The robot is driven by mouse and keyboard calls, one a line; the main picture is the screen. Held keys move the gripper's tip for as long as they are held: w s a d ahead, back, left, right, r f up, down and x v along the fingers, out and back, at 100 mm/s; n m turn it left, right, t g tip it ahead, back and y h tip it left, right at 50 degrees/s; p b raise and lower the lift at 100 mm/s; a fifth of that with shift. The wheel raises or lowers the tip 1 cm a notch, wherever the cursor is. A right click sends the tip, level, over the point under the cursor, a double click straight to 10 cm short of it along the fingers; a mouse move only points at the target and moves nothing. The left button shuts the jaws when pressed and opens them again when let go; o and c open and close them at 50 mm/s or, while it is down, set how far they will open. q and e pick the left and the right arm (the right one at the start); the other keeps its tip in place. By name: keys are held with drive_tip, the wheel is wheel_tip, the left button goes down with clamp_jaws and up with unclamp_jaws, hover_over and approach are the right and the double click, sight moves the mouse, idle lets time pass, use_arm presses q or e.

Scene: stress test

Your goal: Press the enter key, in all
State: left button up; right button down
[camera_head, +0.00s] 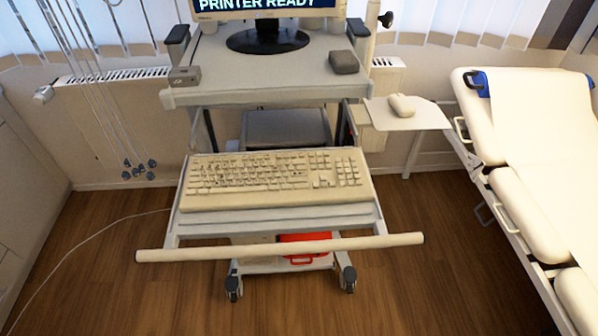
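A beige keyboard (275,180) lies on the pull-out shelf of a wheeled grey cart in the middle of the head view. The enter key sits in the right half of the keyboard, but single keys are too small to tell apart surely. A monitor (268,12) on the cart's top shows the words "PRINTER READY"; its upper part is cut off. Neither of my grippers shows in this view.
A white bar handle (280,247) runs across the cart's front. A mouse (402,106) rests on a side tray (420,115) at the right. A padded exam bed (545,150) stands at the far right. Wood floor (110,260) is clear on the left.

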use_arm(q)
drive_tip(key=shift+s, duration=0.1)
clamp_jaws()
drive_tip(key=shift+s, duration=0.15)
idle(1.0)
